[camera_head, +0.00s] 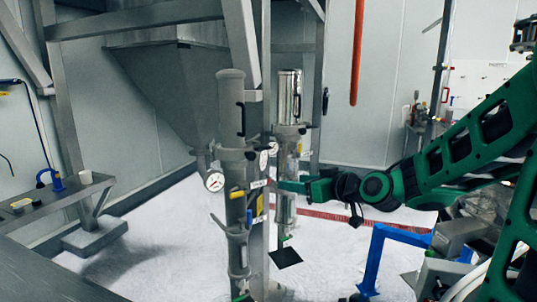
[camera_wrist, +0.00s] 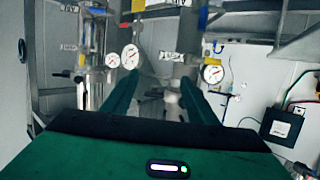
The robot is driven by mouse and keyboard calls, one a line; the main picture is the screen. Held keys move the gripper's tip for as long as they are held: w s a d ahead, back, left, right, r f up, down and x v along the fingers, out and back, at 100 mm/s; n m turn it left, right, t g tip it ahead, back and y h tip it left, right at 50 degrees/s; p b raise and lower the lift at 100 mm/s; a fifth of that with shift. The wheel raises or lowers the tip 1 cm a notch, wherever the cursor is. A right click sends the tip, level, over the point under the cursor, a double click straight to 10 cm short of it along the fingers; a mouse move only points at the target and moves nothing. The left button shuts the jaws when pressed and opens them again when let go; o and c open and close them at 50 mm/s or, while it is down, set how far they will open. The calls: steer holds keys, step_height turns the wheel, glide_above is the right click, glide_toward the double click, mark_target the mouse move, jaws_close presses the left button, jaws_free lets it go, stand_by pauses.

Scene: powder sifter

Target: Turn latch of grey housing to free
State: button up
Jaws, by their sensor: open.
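The grey housing (camera_head: 231,110) is a tall upright grey cylinder in the middle of the head view, strapped to a steel post. Small dark fittings show on its right side; which one is the latch I cannot tell. My gripper (camera_head: 283,186) reaches in from the right at mid-height, its tips beside the housing's lower tube and labelled post. In the wrist view my gripper (camera_wrist: 160,92) shows two green fingers spread apart with nothing clearly held between them. Grey pipework beyond the fingers is blurred, and no latch is distinct there.
A pressure gauge (camera_head: 214,181) sits left of the housing. A shiny steel cylinder (camera_head: 289,98) stands behind it on the right. Yellow handles (camera_head: 237,194) stick out lower down. A blue frame (camera_head: 372,262) stands at the lower right. White floor lies open between.

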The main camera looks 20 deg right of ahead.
mark_target(265, 149)
steer(key=w+a+r+t, duration=0.1)
steer(key=w+r, duration=0.1)
steer(key=w, duration=0.2)
steer(key=w+a+r+t, duration=0.1)
steer(key=w+a, duration=0.1)
steer(key=w, duration=0.2)
steer(key=w+a+r+t, duration=0.1)
steer(key=w+r, duration=0.1)
steer(key=w, duration=0.3)
steer(key=shift+w+a+r+y, duration=0.1)
steer(key=shift+a+r+y, duration=0.15)
steer(key=shift+r+y, duration=0.05)
steer(key=c, duration=0.8)
